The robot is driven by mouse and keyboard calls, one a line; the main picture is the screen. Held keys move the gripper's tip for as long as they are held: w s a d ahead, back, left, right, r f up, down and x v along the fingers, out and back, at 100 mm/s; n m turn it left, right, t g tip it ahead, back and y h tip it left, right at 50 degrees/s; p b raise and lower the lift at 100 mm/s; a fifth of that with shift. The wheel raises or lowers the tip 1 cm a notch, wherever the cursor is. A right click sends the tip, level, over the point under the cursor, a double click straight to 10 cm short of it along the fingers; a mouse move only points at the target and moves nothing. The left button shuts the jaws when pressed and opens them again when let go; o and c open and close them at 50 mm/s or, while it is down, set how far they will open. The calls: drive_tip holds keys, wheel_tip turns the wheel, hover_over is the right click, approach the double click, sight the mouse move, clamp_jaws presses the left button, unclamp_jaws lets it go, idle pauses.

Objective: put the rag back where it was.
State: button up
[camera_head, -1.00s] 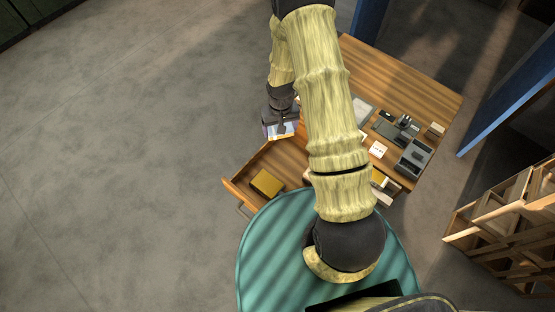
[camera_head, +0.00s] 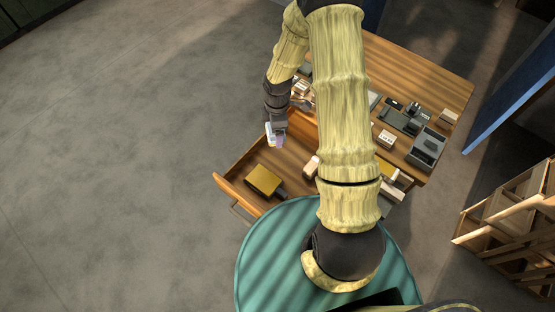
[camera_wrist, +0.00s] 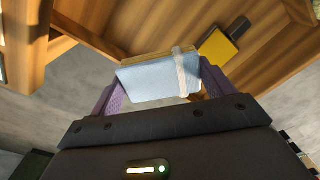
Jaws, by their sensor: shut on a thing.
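In the drawer lie a yellow block (camera_head: 264,180) with a dark piece beside it and a pale object (camera_head: 312,166). The wooden table (camera_head: 430,80) holds grey trays (camera_head: 427,148) and small boxes. A wooden rack (camera_head: 510,220) stands right. My arm hides part of the table.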

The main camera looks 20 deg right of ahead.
drive_tip(key=f+n+b, duration=0.1)
drive_tip(key=n, duration=0.1)
drive_tip(key=f+n+b, duration=0.1)
drive_tip(key=n, duration=0.1)
drive_tip(key=n+b, duration=0.1)
drive_tip(key=n, duration=0.1)
drive_tip(key=shift+w+d+f+b, duration=0.15)
drive_tip(key=shift+d+f+b, duration=0.05)
drive_tip(key=shift+f+b, duration=0.2)
drive_tip(key=shift+d+f+n, duration=0.1)
drive_tip(key=shift+n, duration=1)
hover_over(278, 153)
drive_tip(key=shift+f, duration=3.05)
drive_tip(key=shift+f, duration=1.85)
drive_tip(key=shift+f, duration=0.1)
